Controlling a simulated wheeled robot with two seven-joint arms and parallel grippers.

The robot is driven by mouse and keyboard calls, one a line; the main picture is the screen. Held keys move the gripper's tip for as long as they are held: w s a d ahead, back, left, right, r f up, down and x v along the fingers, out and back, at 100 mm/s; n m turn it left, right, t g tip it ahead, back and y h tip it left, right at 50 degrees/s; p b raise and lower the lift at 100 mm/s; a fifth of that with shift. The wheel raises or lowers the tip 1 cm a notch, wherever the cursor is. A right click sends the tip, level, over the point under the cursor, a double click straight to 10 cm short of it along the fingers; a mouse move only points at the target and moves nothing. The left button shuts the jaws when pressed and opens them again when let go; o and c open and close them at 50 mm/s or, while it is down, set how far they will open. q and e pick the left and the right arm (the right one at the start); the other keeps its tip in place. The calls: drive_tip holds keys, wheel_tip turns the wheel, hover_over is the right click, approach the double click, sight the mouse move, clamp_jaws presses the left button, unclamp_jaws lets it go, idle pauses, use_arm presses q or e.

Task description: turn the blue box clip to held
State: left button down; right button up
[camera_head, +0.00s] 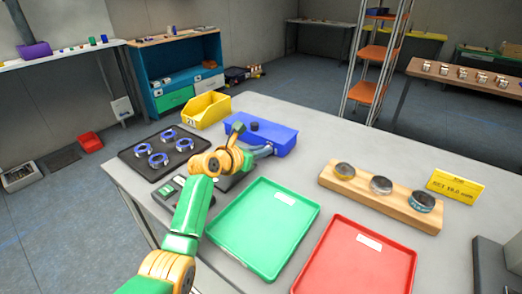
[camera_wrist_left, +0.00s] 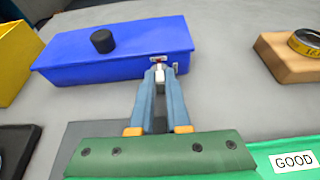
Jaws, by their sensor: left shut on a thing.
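The blue box (camera_head: 280,139) stands on the table at the back, with a black knob on its lid. In the left wrist view the blue box (camera_wrist_left: 120,52) fills the upper left, its black knob (camera_wrist_left: 103,40) on top. A small pale metal clip (camera_wrist_left: 158,68) sits on its front face, near the right end. My left gripper (camera_wrist_left: 158,75) is at that face, its fingers closed around the clip. In the head view my left gripper (camera_head: 266,150) reaches the front of the box. The fingers partly hide the clip, so its exact turn is unclear. My right gripper is not in view.
A green tray (camera_head: 240,262) and a red tray (camera_head: 330,285) lie in front. A wooden block (camera_head: 395,205) with round gauges is at right, beside a yellow sign (camera_head: 455,187). A yellow bin (camera_head: 206,112) and a black tray (camera_head: 133,167) with blue rings stand left of the box.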

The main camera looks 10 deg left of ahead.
use_arm(q)
drive_tip(key=p, duration=0.2)
drive_tip(key=r+p, duration=0.1)
drive_tip(key=p, duration=0.1)
drive_tip(key=shift+s+d+m, duration=0.1)
drive_tip(key=shift+d+m, duration=0.15)
drive_tip(key=shift+m, duration=0.15)
drive_tip(key=m+p, duration=0.1)
drive_tip(key=y+p, duration=0.1)
drive_tip(key=p, duration=0.1)
drive_tip(key=shift+d+f+m+t+y, duration=0.2)
drive_tip(key=shift+f+m+t+y, duration=0.1)
drive_tip(key=shift+m+t, duration=0.1)
drive_tip(key=shift+f+m, duration=0.25)
drive_tip(key=shift+m, duration=0.15)
drive_tip(key=shift+f+y, duration=0.2)
drive_tip(key=shift+y, duration=0.2)
drive_tip(key=c, duration=1.1)
unclamp_jaws()
drive_tip(key=shift+o, duration=1.1)
drive_tip(key=shift+f, duration=0.1)
